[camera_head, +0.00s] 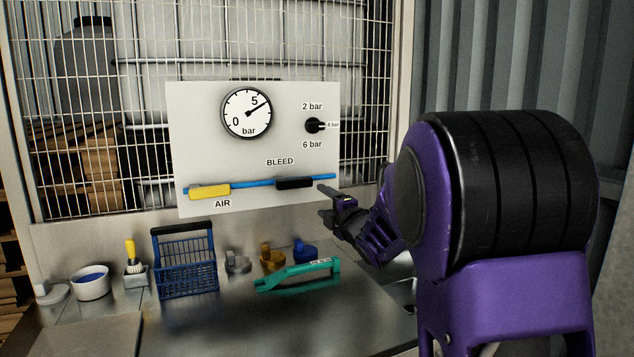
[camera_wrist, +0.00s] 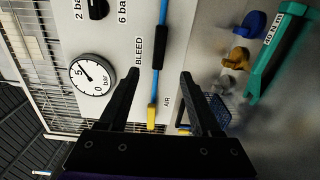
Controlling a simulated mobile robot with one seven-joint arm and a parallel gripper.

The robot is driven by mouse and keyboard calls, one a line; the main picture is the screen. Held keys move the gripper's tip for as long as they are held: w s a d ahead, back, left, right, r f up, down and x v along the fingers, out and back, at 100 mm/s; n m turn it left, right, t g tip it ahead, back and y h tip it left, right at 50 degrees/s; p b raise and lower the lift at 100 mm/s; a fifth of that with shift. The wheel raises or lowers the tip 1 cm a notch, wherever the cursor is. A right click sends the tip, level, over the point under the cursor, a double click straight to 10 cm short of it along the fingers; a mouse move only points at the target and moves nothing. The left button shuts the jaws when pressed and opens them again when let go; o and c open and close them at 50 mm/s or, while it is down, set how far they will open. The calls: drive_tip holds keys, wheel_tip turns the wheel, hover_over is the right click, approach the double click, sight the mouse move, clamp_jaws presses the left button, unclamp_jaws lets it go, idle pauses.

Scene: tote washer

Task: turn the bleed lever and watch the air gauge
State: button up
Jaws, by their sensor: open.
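The bleed lever, a black grip (camera_head: 295,183) under the BLEED label, lies in line with the blue pipe on the white panel. It also shows in the wrist view (camera_wrist: 161,47), ahead of the gap between my fingers. The round air gauge (camera_head: 246,113) is above left; its needle points up and right, near and past the 5 mark. It also shows in the wrist view (camera_wrist: 91,75). The yellow AIR lever (camera_head: 209,191) lies along the pipe at left. My gripper (camera_head: 324,201) is open and empty, just right of the bleed lever, with no contact visible.
A black selector knob (camera_head: 315,125) points right at the 4 bar label. Below the white panel (camera_head: 190,140), the steel counter (camera_head: 250,325) holds a blue basket (camera_head: 187,270), a teal torque tool (camera_head: 298,274), coloured fittings, a brush and a white bowl (camera_head: 91,284).

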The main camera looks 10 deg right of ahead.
drive_tip(key=p, duration=0.3)
approach(302, 184)
drive_tip(key=w, duration=0.3)
drive_tip(key=w+a, duration=0.1)
drive_tip(key=w, duration=0.6)
drive_tip(key=shift+a, duration=0.4)
drive_tip(key=shift+s, duration=0.1)
clamp_jaws()
idle(0.7)
